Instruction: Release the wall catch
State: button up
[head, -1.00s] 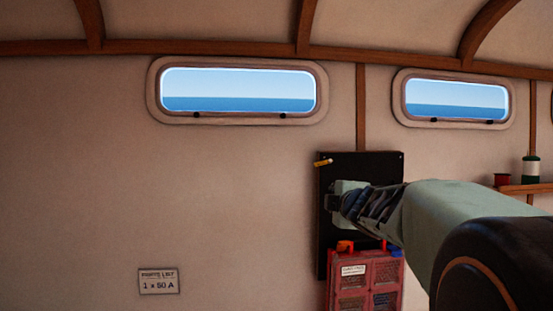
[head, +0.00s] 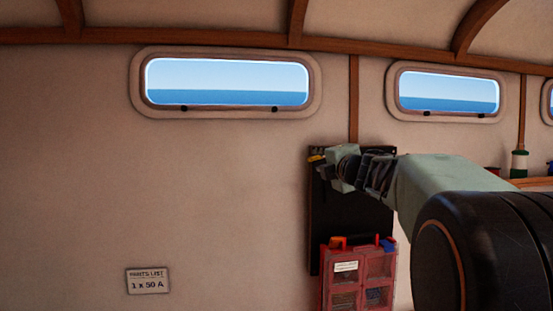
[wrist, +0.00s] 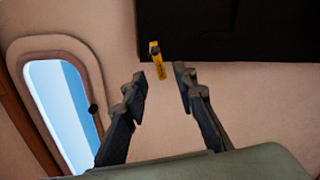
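The wall catch, a small yellow and black lever (head: 316,157), sits at the top left corner of the black panel (head: 350,230) on the wall. In the wrist view the catch (wrist: 157,60) projects at the edge of the dark panel (wrist: 230,30). My gripper (wrist: 158,80) is open, with one finger on each side of the line to the catch and the catch just beyond the fingertips. I see no contact. In the head view my gripper (head: 323,168) is by the panel's upper left, and its fingers are partly hidden.
A red compartment case (head: 358,280) with a white label hangs at the panel's lower part. A parts list plate (head: 148,281) is on the wall at lower left. A shelf (head: 533,182) with a green and white spool is at right.

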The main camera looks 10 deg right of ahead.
aim_at(315, 159)
jog(key=shift+w, duration=1.9)
grip_shut()
